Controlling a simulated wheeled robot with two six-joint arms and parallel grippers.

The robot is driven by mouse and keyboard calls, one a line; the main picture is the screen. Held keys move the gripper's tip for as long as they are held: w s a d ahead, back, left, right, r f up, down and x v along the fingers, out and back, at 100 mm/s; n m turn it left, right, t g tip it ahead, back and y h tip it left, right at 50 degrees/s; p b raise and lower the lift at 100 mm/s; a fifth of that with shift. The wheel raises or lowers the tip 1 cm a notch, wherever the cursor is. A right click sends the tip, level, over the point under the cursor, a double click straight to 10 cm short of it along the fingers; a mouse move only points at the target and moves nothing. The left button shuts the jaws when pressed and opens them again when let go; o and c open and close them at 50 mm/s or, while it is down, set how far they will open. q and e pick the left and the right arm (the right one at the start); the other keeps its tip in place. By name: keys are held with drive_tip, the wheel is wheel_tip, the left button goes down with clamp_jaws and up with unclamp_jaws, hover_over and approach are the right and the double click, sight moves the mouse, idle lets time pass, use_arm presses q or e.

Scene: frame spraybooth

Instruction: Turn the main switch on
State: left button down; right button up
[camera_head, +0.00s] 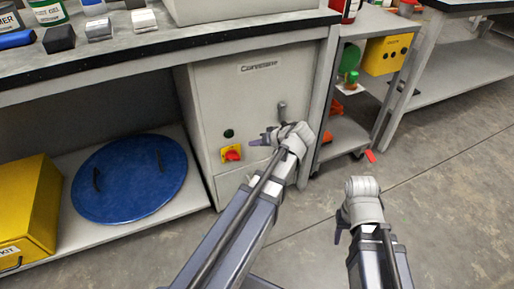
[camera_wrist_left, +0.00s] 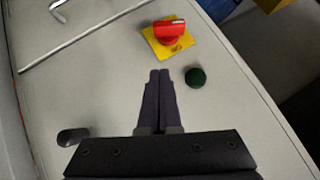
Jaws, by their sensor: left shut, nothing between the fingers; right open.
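The main switch (camera_head: 231,153) is a red knob on a yellow plate, on the front of a grey cabinet (camera_head: 262,92). In the left wrist view the red knob (camera_wrist_left: 170,31) lies beyond the fingertips, with its long side roughly across the picture. My left gripper (camera_head: 258,140) is shut and empty in front of the cabinet, apart from the switch, to its upper right in the head view. It also shows in the left wrist view (camera_wrist_left: 164,74), pointing towards the plate. My right gripper (camera_head: 340,234) is open, low in front of the shelf unit; its fingers are partly hidden.
A dark green round button (camera_wrist_left: 195,77) sits beside the switch, and a grey handle (camera_head: 282,110) is on the cabinet. A worktop (camera_head: 160,45) overhangs on the left, above a blue round lid (camera_head: 130,180) and a yellow box (camera_head: 28,210).

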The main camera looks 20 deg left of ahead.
sight(237, 154)
use_arm(q)
drive_tip(key=b+x, duration=0.3)
drive_tip(key=x, duration=0.3)
drive_tip(key=shift+f, duration=0.3)
drive_tip(key=shift+s+a+f+b, duration=0.1)
drive_tip(key=shift+s+f+b, duration=0.05)
drive_tip(key=shift+f+b, duration=0.3)
drive_tip(key=shift+s+a+f+b, duration=0.15)
drive_tip(key=shift+s+f+b, duration=0.05)
drive_tip(key=shift+f+b, duration=0.25)
drive_tip(key=shift+s+a+f+b, duration=0.3)
drive_tip(key=shift+f+b, duration=0.35)
drive_tip(key=shift+b, duration=0.1)
drive_tip(key=shift+w+d+f+b, duration=0.25)
drive_tip(key=shift+f+b, duration=0.3)
drive_tip(key=shift+b, duration=0.05)
wheel_tip(237, 154, down, 3)
drive_tip(key=shift+r+b, duration=0.2)
drive_tip(key=shift+b, duration=1.05)
drive_tip(key=shift+r, duration=0.1)
